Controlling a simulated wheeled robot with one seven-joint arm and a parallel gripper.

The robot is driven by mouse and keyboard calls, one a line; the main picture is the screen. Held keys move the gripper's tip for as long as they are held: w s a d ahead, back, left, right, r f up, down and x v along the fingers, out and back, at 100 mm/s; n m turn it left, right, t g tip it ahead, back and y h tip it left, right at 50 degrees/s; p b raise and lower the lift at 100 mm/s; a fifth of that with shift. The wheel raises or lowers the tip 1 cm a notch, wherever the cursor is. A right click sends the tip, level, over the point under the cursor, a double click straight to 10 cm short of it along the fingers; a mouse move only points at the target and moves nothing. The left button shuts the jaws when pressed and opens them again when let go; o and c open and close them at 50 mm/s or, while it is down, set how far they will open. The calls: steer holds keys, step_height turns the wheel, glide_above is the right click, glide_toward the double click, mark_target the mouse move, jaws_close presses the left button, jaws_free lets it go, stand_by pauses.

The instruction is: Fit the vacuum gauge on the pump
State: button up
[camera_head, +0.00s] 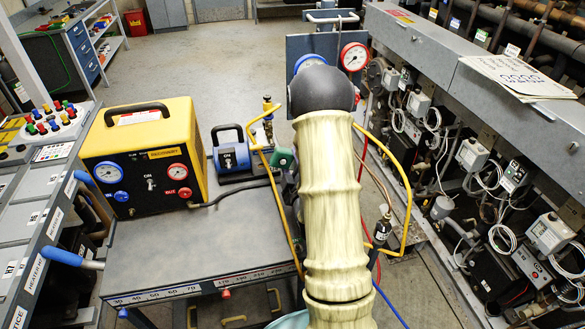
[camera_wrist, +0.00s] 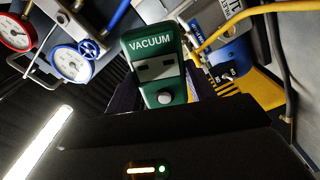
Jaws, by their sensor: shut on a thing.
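The green vacuum gauge (camera_wrist: 158,62), marked VACUUM, is between the fingers of my gripper (camera_wrist: 165,92), which is shut on it. In the head view the gauge (camera_head: 283,160) shows in part beside my arm, just right of the pump. In the wrist view the pump (camera_wrist: 234,55) is right of the gauge and partly hidden. A brass fitting (camera_head: 267,108) stands at the pump's right end. My arm hides most of my gripper in the head view; I cannot tell whether gauge and fitting touch.
A yellow recovery unit (camera_head: 145,155) fills the cart's left side. The cart top (camera_head: 190,250) is bare in front. Yellow hoses (camera_head: 405,190) loop around my arm. A manifold with red (camera_head: 354,57) and blue gauges stands behind. The compressor rack (camera_head: 480,80) lines the right.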

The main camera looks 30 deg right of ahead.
steer(key=shift+b+x, duration=0.9)
steer(key=shift+b, duration=1)
steer(key=shift+w+r+p, duration=0.2)
steer(key=shift+p, duration=0.15)
steer(key=shift+w+d, duration=0.15)
steer(key=shift+w, duration=0.15)
steer(key=p+x, duration=0.3)
steer(key=x, duration=0.5)
steer(key=shift+w+p, duration=0.3)
steer(key=shift+w, duration=0.1)
steer(key=shift+d+b, duration=0.25)
steer(key=shift+b, duration=0.05)
steer(key=shift+w+f+b, duration=0.2)
steer(key=shift+w+b, duration=0.05)
steer(key=shift+b, duration=0.35)
